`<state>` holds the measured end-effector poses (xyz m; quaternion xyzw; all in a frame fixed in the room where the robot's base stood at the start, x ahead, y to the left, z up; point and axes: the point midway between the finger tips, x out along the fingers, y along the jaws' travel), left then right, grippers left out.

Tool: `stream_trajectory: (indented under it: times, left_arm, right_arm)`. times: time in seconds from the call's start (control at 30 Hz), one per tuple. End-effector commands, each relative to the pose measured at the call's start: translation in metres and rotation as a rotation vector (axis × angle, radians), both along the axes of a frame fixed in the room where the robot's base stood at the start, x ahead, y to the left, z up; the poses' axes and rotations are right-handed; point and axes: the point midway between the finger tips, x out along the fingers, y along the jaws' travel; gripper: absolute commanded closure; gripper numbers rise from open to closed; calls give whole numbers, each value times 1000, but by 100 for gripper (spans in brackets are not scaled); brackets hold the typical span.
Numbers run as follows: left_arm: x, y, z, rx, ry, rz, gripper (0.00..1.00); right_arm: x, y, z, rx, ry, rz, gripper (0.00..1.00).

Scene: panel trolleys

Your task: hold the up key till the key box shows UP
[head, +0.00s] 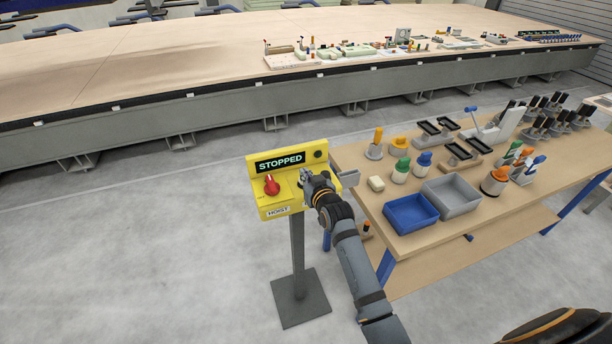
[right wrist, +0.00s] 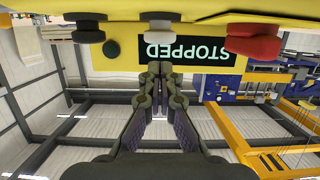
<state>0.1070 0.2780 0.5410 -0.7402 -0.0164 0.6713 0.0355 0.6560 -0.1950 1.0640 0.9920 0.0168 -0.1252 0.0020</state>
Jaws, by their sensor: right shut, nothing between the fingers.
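The yellow key box (head: 262,201) stands on a grey post and its display (head: 280,163) reads STOPPED. I cannot read which is the up key. My right gripper (head: 307,178) is shut and empty in front of the keys and hides part of them in the head view. Its fingertips (right wrist: 160,68) appear close to the middle key; contact cannot be told. My left gripper is not in view.
A workbench (head: 350,158) with a blue bin (head: 411,213), a grey bin (head: 451,195) and several small items stands right of the box. A long panel table (head: 150,65) lies behind. The floor left of the box is clear.

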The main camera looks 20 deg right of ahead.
Motion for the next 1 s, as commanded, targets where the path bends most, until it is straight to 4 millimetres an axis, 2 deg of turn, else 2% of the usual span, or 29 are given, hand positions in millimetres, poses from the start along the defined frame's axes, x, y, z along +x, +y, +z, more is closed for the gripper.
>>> stream_trajectory:
  times: [0.2,0.57,0.73,1.0]
  left_arm:
    - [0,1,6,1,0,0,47]
    - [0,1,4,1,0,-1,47]
    - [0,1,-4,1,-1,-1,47]
    - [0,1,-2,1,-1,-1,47]
  right_arm:
    - [0,0,-15,0,-4,0,100]
    - [0,0,-19,0,-4,0,100]
    - [0,0,-36,-1,-3,0,100]
    - [0,0,-37,-1,0,0,100]
